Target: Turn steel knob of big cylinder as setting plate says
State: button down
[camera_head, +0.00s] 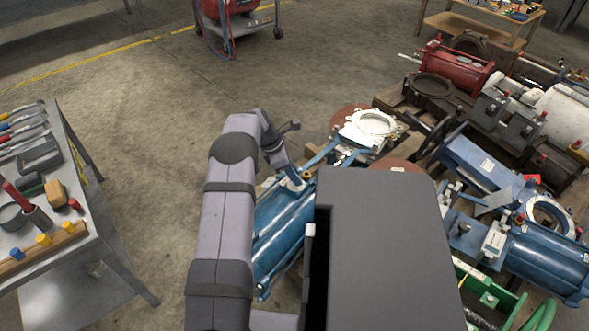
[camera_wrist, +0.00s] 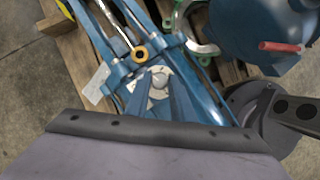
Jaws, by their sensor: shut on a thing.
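The big blue cylinder (camera_head: 283,228) lies on a pallet below my arm in the head view, partly hidden by my own body. In the wrist view, a round pale dial (camera_wrist: 152,97) with a small steel knob (camera_wrist: 159,80) at its middle sits on blue metalwork. My gripper (camera_wrist: 160,84) is shut on the steel knob, one finger on either side. In the head view my gripper (camera_head: 297,182) is small at the cylinder's upper end. A pale plate (camera_wrist: 97,84) stands left of the dial; its marks are too small to read.
A steel rod with a brass ring (camera_wrist: 140,54) lies close beside the dial. A blue body with a red handle (camera_wrist: 280,46) is at upper right. Other cylinders (camera_head: 550,262) crowd the pallets at right. A tool table (camera_head: 75,225) stands left; floor between is clear.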

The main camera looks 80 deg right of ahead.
jog(key=shift+w+d+m+y, duration=0.1)
jog(key=shift+m+y, duration=0.4)
jog(key=shift+m, duration=0.5)
jog(key=shift+m+b, duration=0.35)
jog(key=shift+m, duration=0.15)
jog(key=c, duration=1.5)
grip_release()
jog(key=shift+c, duration=0.2)
jog(key=p+v, duration=0.2)
jog(key=v, duration=0.5)
jog(key=shift+w+d+r, duration=0.15)
jog(key=shift+w, duration=0.05)
